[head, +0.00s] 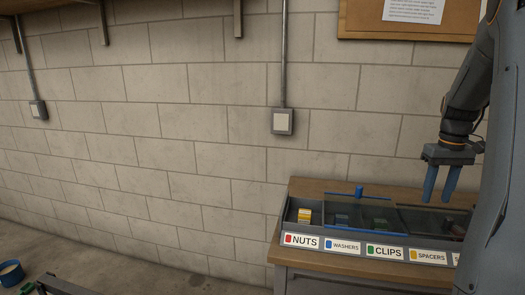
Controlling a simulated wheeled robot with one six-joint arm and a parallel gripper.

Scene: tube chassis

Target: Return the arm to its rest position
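My gripper (439,196) hangs at the right of the head view, pointing down, with two blue fingers apart and nothing seen between them. It is above the right part of a dark bin rack (409,240) on a wooden bench. My arm (468,95) reaches down to it from the upper right, bent at the wrist. A large grey part of mine covers the right edge and hides the rack's right end.
The rack's labels read NUTS, WASHERS, CLIPS and SPACERS. A yellow item (304,215) sits in the nuts bin. A blue bar (344,194) lies along the rack's back. The bench top (315,185) meets a block wall. A cup (10,272) is at lower left.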

